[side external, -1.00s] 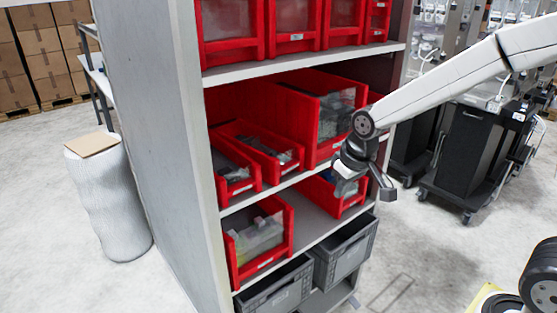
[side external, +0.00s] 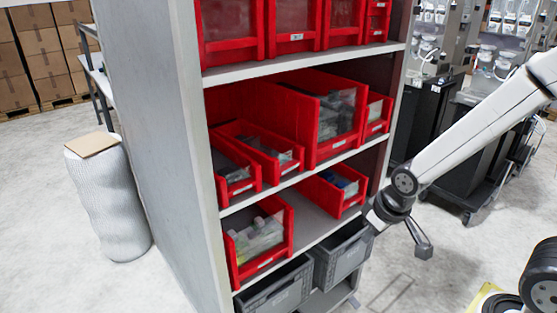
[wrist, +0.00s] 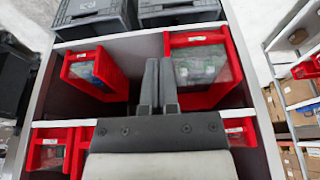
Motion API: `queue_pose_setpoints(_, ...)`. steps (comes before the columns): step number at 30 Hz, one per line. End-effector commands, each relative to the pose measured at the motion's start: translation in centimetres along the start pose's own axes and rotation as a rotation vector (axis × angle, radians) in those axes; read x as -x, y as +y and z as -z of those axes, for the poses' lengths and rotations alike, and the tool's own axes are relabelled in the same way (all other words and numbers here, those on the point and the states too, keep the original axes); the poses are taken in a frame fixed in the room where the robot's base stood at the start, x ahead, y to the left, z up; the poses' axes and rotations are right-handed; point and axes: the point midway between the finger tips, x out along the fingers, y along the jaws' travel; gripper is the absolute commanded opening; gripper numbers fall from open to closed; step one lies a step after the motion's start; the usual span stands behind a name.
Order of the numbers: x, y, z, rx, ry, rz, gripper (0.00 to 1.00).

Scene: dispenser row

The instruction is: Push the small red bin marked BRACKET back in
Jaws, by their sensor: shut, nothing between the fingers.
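Several small red open-front bins stand on the shelves, but no label is legible, so I cannot tell which is marked BRACKET. On the middle shelf are two narrow bins at left (side external: 237,172) (side external: 265,150), a larger bin (side external: 335,118) and a narrow one at right (side external: 377,115). The lower shelf holds a bin at left (side external: 258,240) and one at right (side external: 337,188); in the wrist view these appear reversed, right (wrist: 200,65) and left (wrist: 95,70). My gripper (side external: 374,218) is shut and empty, in front of the rack's lower right; its fingers (wrist: 157,75) show between those two bins.
Two grey crates (side external: 275,290) (side external: 343,252) stand below the lower shelf. More red bins (side external: 295,25) fill the top shelf. Grey side panels bound the rack. The lower shelf has bare space between its bins. Black wheeled carts (side external: 470,160) stand to the right.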

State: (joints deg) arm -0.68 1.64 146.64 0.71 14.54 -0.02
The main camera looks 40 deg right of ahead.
Motion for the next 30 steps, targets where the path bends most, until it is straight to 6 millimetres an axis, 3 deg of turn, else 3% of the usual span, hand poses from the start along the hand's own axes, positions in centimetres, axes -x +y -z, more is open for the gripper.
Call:
queue_pose_setpoints(15, -2.8, -2.2, 6.3, -0.004, 0.411, 0.024, 0.0)
queue_pose_setpoints(30, -2.5, -3.9, 10.8, -0.009, 0.849, 0.019, 0.0)
